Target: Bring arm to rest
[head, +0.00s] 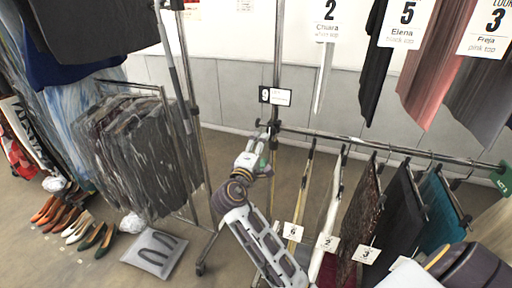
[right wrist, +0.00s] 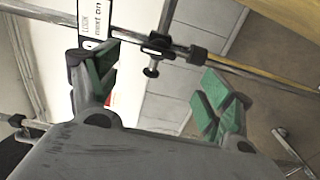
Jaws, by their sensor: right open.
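My right arm reaches up from the bottom middle of the head view, with its right gripper (head: 260,152) in front of the garment rack. In the right wrist view the right gripper (right wrist: 160,84) is open, its two green-padded fingers spread wide with nothing between them. Past the fingers is the rack's metal rail with a dark clamp (right wrist: 158,50). I cannot tell whether the gripper touches the rail. My left gripper is in neither view.
The rack's rail (head: 390,150) carries hangers with trousers and skirts to the right of the gripper. A black number 9 sign (head: 275,96) is just above it. At left are a rack of dark garments (head: 140,150), several shoes (head: 75,220) and a grey cushion (head: 154,250).

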